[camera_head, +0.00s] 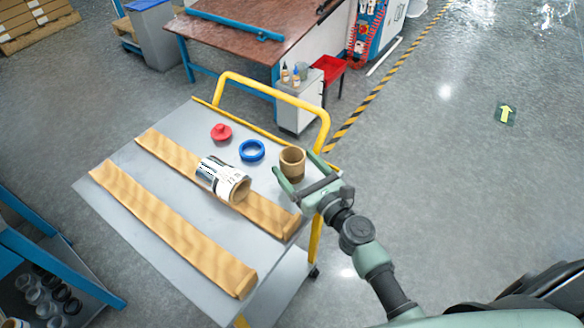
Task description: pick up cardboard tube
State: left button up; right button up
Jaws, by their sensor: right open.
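The cardboard tube (292,164) is a short brown ring standing upright on the grey cart top (128,222), near its right edge. My right gripper (293,171) is open, its two green fingers at the tube, one at its right rear and one at its lower left. Whether the fingers touch the tube I cannot tell. A labelled roll with a brown core (222,180) lies left of the gripper, across a long wooden strip (180,160). My left gripper is not in view.
A blue ring (252,150) and a red flanged piece (221,132) lie left of the tube. A second long strip (170,228) lies in front. The cart's yellow handle (275,90) rises behind. Open floor lies to the right.

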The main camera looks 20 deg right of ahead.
aim_at(286, 154)
jog(key=x, duration=0.6)
jog(key=c, duration=1.4)
